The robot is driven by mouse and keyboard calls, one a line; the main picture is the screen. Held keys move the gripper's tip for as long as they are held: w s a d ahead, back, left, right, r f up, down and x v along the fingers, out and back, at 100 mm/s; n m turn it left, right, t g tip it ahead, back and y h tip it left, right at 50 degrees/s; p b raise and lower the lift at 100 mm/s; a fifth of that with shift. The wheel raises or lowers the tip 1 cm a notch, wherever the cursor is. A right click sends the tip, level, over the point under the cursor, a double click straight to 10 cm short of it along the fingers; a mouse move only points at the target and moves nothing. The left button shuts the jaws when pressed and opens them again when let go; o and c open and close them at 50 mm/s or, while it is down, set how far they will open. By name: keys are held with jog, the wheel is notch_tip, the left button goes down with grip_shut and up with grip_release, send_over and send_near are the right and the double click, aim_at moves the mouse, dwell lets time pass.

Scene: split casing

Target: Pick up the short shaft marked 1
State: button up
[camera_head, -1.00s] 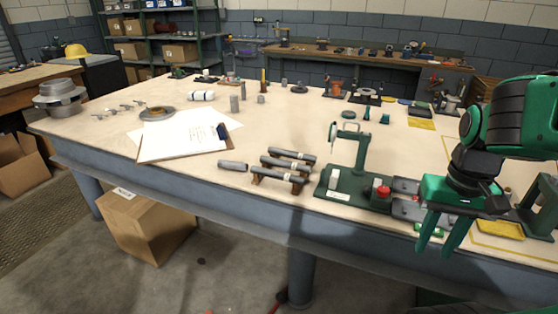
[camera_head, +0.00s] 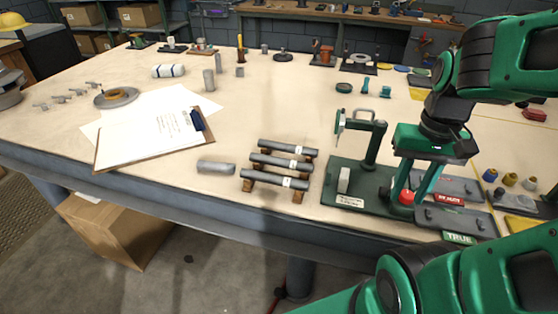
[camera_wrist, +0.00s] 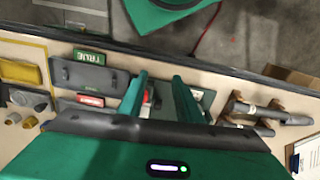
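Three dark grey shafts lie side by side on a wooden rack in the head view: a far one (camera_head: 275,146), a middle one (camera_head: 272,159) and a near one (camera_head: 262,176). Each has a white band; the marks are too small to read, so I cannot tell which is marked 1. A short grey cylinder (camera_head: 216,166) lies loose to their left, with no mark visible. My gripper (camera_head: 408,192) is open and empty, pointing down over the green-based fixture, right of the rack. In the wrist view its fingers (camera_wrist: 160,80) are apart, and shafts (camera_wrist: 272,114) lie to the right.
The green fixture (camera_head: 345,190) with an upright post stands between the rack and my gripper. Its red button (camera_head: 406,197) is close by the fingers. Grey trays (camera_head: 455,218) lie right of it.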

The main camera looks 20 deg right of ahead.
jog(key=shift+o, duration=1.8)
jog(key=shift+s+r, duration=0.25)
jog(key=shift+s, duration=0.05)
jog(key=n+t+y, duration=0.2)
jog(key=n+y, duration=0.2)
jog(key=n, duration=1.3)
send_near(283, 159)
jog(key=x, duration=0.3)
jog(key=shift+w+a+f, duration=0.15)
jog(key=shift+a+f, duration=0.15)
jog(key=shift+x, duration=2.8)
jog(key=shift+d, duration=0.15)
